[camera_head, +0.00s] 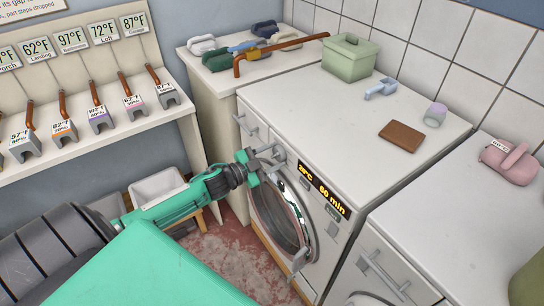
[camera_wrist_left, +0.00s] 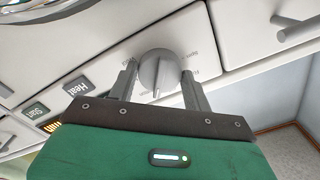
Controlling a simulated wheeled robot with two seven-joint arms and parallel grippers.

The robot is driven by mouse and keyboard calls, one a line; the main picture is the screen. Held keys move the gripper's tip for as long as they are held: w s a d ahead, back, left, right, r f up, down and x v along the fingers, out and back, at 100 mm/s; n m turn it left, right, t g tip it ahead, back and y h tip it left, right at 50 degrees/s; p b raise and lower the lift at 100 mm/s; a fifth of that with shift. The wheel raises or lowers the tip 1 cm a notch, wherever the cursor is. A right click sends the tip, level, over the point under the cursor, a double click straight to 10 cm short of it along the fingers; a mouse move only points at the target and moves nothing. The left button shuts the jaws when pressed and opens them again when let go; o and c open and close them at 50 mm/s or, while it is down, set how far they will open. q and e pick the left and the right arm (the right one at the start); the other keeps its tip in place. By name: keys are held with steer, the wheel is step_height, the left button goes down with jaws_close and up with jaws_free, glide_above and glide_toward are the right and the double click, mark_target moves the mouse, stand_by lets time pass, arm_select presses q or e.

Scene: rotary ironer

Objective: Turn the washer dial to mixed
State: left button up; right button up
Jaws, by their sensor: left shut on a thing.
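The washer (camera_head: 318,106) is a white front-loader with a round glass door and a lit display (camera_head: 322,190) reading 20°C and 60 min. My left gripper (camera_head: 258,164) is at the upper left of its front panel. In the left wrist view, the round grey dial (camera_wrist_left: 158,74) sits between the two fingers of my left gripper (camera_wrist_left: 159,68), one on each side, and they are shut on it. A ridge runs across the dial's face. The small labels around it are too small to read. In the head view the gripper mostly hides the dial. My right gripper is not in view.
Heat (camera_wrist_left: 76,87) and Start (camera_wrist_left: 36,111) buttons lie beside the dial. A green box (camera_head: 350,60), blue scoop (camera_head: 381,90), brown block (camera_head: 402,135) and cup (camera_head: 435,115) stand on the washer top. A white basin (camera_head: 157,188) is behind my left arm.

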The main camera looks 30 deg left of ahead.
arm_select(q)
steer(key=m, duration=0.5)
steer(key=shift+m+b, duration=0.3)
steer(key=shift+b, duration=0.05)
steer(key=m+b, duration=0.1)
steer(key=m, duration=0.4)
steer(key=o, duration=1)
steer(key=shift+c, duration=0.2)
steer(key=b+v, duration=0.2)
steer(key=v, duration=1.1)
steer(key=shift+s, duration=0.4)
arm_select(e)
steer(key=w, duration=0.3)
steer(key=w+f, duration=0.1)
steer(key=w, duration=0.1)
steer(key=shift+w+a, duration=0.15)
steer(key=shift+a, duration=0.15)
